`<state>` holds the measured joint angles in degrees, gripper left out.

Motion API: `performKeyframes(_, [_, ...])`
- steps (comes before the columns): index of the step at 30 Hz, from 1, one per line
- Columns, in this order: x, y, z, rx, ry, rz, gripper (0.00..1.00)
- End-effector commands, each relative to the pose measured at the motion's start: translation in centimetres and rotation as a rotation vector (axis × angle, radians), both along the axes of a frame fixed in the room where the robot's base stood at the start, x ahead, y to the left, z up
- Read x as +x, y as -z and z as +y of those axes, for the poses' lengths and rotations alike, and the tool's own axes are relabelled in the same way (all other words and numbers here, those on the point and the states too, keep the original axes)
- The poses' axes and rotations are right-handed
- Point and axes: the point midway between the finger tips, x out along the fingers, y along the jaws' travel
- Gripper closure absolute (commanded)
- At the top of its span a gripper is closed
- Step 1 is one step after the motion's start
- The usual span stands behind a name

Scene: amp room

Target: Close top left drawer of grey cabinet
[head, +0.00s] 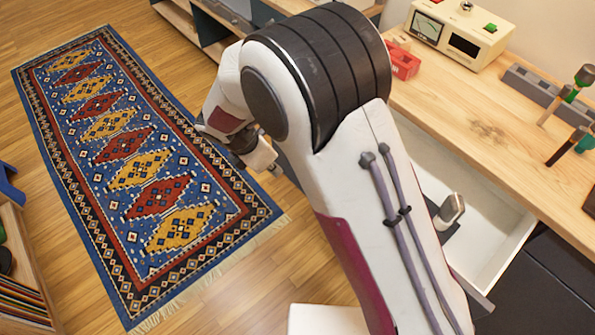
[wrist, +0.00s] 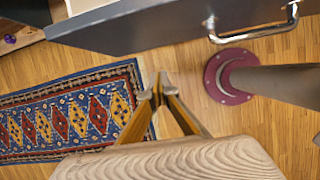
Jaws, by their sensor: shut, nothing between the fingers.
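A drawer (head: 498,220) with a pale interior stands open below the wooden worktop in the head view. My arm crosses in front and hides much of it, including most of its front. In the wrist view a dark grey drawer front (wrist: 150,24) with a metal handle (wrist: 255,32) runs across the top. My gripper (wrist: 160,92) is shut and empty, with its fingertips apart from the handle and to its lower left in that picture. In the head view my gripper (head: 262,158) is beyond the arm, above the floor, and partly hidden.
The worktop (head: 470,110) holds a cream instrument (head: 459,32), a red block (head: 402,63) and a grey rack with tools (head: 545,92). A patterned rug (head: 140,165) lies on the wooden floor at left. A shelf (head: 22,250) stands at the lower left.

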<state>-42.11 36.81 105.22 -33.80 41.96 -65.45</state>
Motion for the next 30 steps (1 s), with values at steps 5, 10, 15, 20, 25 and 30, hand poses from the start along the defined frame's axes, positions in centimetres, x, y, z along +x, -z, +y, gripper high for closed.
performKeyframes(5, [0.0, 0.0, 0.0, -0.006, -0.023, 0.007, 1.00])
performKeyframes(10, [0.0, 0.0, 0.0, -0.006, -0.022, 0.007, 1.00])
performKeyframes(15, [0.0, 0.1, 0.0, -0.006, -0.020, 0.007, 1.00])
performKeyframes(20, [0.2, 0.7, -0.2, -0.006, -0.020, 0.007, 1.00])
performKeyframes(25, [0.5, 2.0, -0.7, -0.008, -0.019, 0.009, 1.00])
performKeyframes(30, [1.0, 3.9, -1.2, -0.008, -0.019, 0.009, 1.00])
